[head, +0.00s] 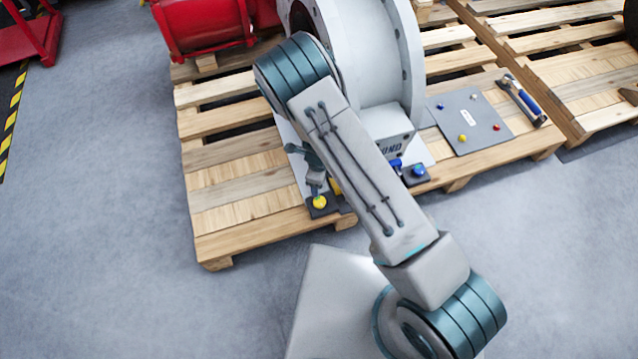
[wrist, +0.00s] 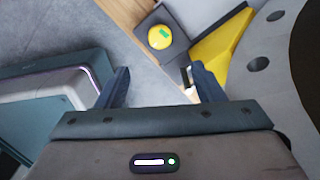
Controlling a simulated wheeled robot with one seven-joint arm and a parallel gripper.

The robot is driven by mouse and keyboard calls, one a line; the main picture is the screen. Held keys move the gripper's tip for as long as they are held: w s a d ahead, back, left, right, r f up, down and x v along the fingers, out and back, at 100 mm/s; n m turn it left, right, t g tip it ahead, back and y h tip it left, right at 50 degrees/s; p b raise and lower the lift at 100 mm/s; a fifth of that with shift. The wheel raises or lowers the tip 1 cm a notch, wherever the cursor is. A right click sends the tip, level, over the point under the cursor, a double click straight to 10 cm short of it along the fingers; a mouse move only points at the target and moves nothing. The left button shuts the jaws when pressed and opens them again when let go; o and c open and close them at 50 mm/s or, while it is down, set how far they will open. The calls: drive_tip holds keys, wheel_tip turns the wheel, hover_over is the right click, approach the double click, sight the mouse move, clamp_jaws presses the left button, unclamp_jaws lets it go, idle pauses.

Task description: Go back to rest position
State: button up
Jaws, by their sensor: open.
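My gripper (wrist: 160,84) is open in the wrist view, with one finger on each side and nothing between the tips that I can see. Beyond it is a yellow round knob (wrist: 160,37) on a dark square base, with a yellow piece (wrist: 222,50) to its right. In the head view my arm reaches over the pallet's front, and my gripper (head: 318,180) is mostly hidden behind it. The yellow knob (head: 319,202) shows just below the gripper. A blue knob (head: 419,169) sits on a dark base right of my arm.
A wooden pallet (head: 235,225) carries a large grey valve body (head: 385,60) and a red part (head: 205,25). A grey panel (head: 470,122) with small knobs and a blue-handled tool (head: 524,102) lie at right. The floor in front and left is clear.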

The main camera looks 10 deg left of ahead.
drive_tip(key=shift+r, duration=0.2)
idle(0.4)
drive_tip(key=w+d+r+n+y+p, duration=0.1)
drive_tip(key=d+r+n+p, duration=0.25)
drive_tip(key=r, duration=0.95)
drive_tip(key=d+r+n+y+p, duration=0.15)
drive_tip(key=r+p, duration=0.25)
drive_tip(key=r, duration=0.8)
drive_tip(key=w+d+r+n+p, duration=0.1)
drive_tip(key=d+r+n+p, duration=0.25)
drive_tip(key=r, duration=0.95)
drive_tip(key=s+d+r+n+t+p, duration=0.1)
drive_tip(key=s+d+r+n+p, duration=0.2)
drive_tip(key=r, duration=0.6)
drive_tip(key=s+d+r+n+t+h+p, duration=0.1)
drive_tip(key=s+d+r+n+p, duration=0.2)
drive_tip(key=s+d+r+p, duration=0.2)
drive_tip(key=s+d+r+n+h+p, duration=0.1)
drive_tip(key=s+d+r+n+p, duration=0.3)
drive_tip(key=r, duration=1)
drive_tip(key=s+d, duration=0.3)
drive_tip(key=d, duration=0.2)
drive_tip(key=shift+s+d+t, duration=0.3)
drive_tip(key=shift+s+t, duration=0.05)
drive_tip(key=shift+t, duration=0.05)
drive_tip(key=shift+h, duration=0.25)
